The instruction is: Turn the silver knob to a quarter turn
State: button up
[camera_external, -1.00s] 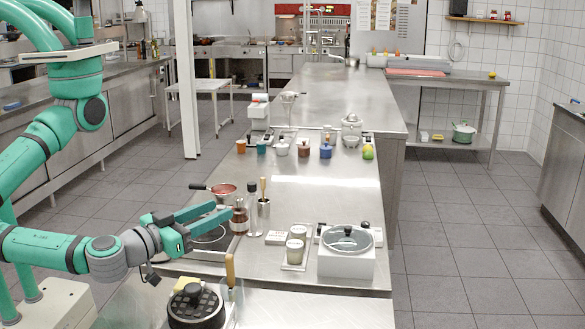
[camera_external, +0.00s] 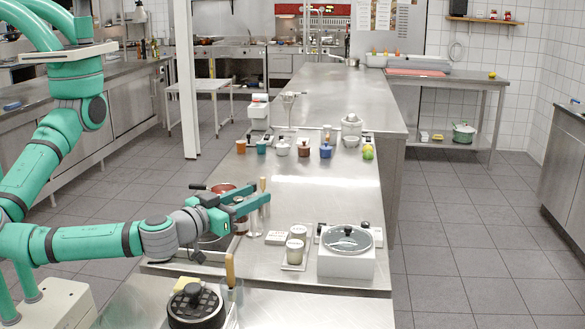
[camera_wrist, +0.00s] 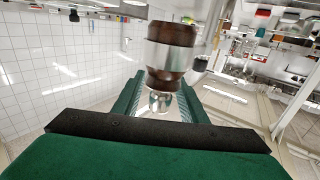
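A brown mill with a silver band (camera_wrist: 172,62) stands out ahead of my gripper in the wrist view. Its silver knob (camera_wrist: 160,103) shows between my two green fingers (camera_wrist: 160,88). The fingers look apart, with the knob in the gap; I cannot tell whether they touch it. In the external view my gripper (camera_external: 262,196) reaches right over the counter at the height of the mill's top. The mill (camera_external: 241,224) is partly hidden behind the fingers there, and its knob cannot be made out.
A red pan (camera_external: 222,188) lies behind the gripper. A black-topped round appliance (camera_external: 196,308) stands in front. Several coloured jars (camera_external: 304,148) stand farther back.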

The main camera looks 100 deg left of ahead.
jog(key=shift+c, duration=0.4)
grip_shut()
jog(key=shift+m+t+h, duration=0.3)
jog(key=shift+t, duration=0.1)
jog(key=d+m+t+h, duration=0.1)
jog(key=m+h, duration=0.4)
jog(key=h, duration=0.2)
jog(key=d+m+t+h, duration=0.2)
jog(key=m+h, duration=0.3)
jog(key=h, duration=0.3)
jog(key=w+d+m+t+h, duration=0.1)
jog(key=d+m+t+h, duration=0.1)
jog(key=m+h, duration=0.4)
jog(key=shift+w+r+h, duration=0.1)
jog(key=shift+h, duration=0.7)
jog(key=shift+d+m+g+h, duration=0.15)
jog(key=shift+m+g+h, duration=0.25)
jog(key=shift+m+h, duration=0.4)
